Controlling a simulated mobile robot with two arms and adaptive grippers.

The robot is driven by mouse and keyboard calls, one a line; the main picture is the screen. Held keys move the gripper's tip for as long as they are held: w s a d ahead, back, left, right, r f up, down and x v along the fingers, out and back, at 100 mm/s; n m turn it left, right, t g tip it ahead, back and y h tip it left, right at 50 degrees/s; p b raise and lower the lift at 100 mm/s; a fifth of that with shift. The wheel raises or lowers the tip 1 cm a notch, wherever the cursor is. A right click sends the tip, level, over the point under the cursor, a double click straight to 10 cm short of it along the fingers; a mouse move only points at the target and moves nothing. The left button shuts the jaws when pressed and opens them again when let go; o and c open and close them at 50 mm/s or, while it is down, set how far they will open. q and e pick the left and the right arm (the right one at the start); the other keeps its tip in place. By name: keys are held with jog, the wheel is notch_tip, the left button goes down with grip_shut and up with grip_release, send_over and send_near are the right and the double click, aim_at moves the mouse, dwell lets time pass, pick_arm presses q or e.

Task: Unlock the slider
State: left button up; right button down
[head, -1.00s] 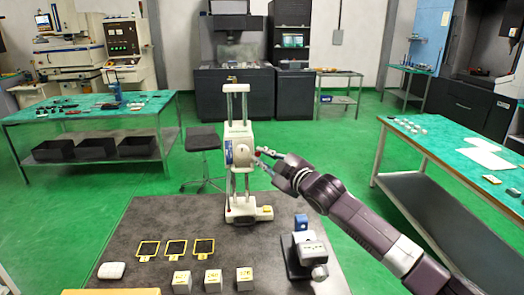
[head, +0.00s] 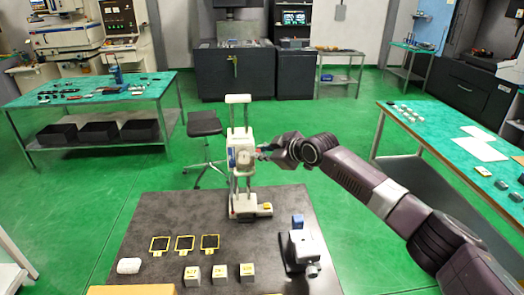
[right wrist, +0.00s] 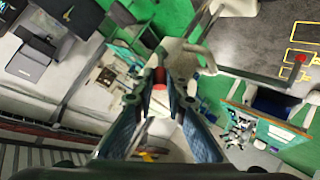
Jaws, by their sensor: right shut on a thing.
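A white stand (head: 232,186) with two upright columns stands at the back of the dark table. Its slider (head: 243,157) is a white block partway up the columns, with a round face and a blue part on its left. My right gripper (head: 264,152) is at the slider's right side. In the right wrist view, the gripper (right wrist: 168,82) is shut on a small red knob (right wrist: 159,88), with a finger on each side. In the head view the knob is mostly hidden by the fingers. My left gripper is out of view.
On the dark table (head: 190,215) are three yellow-framed dark squares (head: 185,243), three pale cubes (head: 219,271), a white rounded block (head: 129,265) and a blue-and-grey device (head: 302,247). Green-topped tables stand left (head: 90,103) and right (head: 450,140).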

jog(key=shift+w+r, duration=0.1)
jog(key=shift+r, duration=0.05)
dwell(0.4)
jog(key=c, duration=1.9)
grip_release()
jog(key=shift+c, duration=0.2)
